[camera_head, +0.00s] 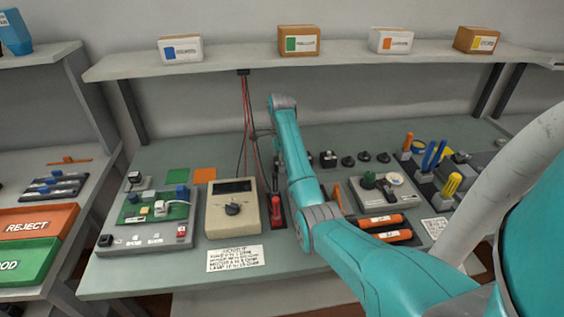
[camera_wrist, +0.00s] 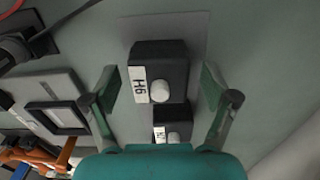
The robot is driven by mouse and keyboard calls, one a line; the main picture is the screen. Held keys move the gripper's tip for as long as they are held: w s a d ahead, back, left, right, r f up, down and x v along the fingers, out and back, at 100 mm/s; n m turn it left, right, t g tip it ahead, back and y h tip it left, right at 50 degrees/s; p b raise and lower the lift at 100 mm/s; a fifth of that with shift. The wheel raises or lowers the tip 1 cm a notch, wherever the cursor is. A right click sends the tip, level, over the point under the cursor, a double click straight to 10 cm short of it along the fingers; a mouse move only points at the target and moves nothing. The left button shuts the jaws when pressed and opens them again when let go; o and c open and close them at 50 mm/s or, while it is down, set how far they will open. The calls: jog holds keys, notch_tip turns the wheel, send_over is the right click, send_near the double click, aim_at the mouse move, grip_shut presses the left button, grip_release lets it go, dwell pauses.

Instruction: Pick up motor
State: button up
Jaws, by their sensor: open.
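A dark block-shaped motor (camera_wrist: 172,62) with a pale round shaft and a white label, lettering sideways, sits in the upper middle of the wrist view. My gripper (camera_wrist: 160,74) is open, with one finger to each side of this block and gaps between. A second, smaller-looking dark block (camera_wrist: 172,114) with a similar label and shaft lies just below it, partly hidden by the gripper body. In the head view a small black block (camera_head: 328,159) stands on the bench right of my arm. My arm hides part of the bench there.
A beige meter (camera_head: 232,208) and a grey board fixture (camera_head: 150,222) stand left of my arm. Right are orange cylinders (camera_head: 380,221), a grey plate fixture and upright screwdrivers (camera_head: 453,186). A shelf (camera_head: 350,55) with boxes runs above the bench.

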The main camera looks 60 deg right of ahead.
jog(key=shift+f, duration=0.3)
jog(key=shift+c, duration=0.2)
jog(key=c, duration=1.2)
jog(key=shift+r, duration=0.15)
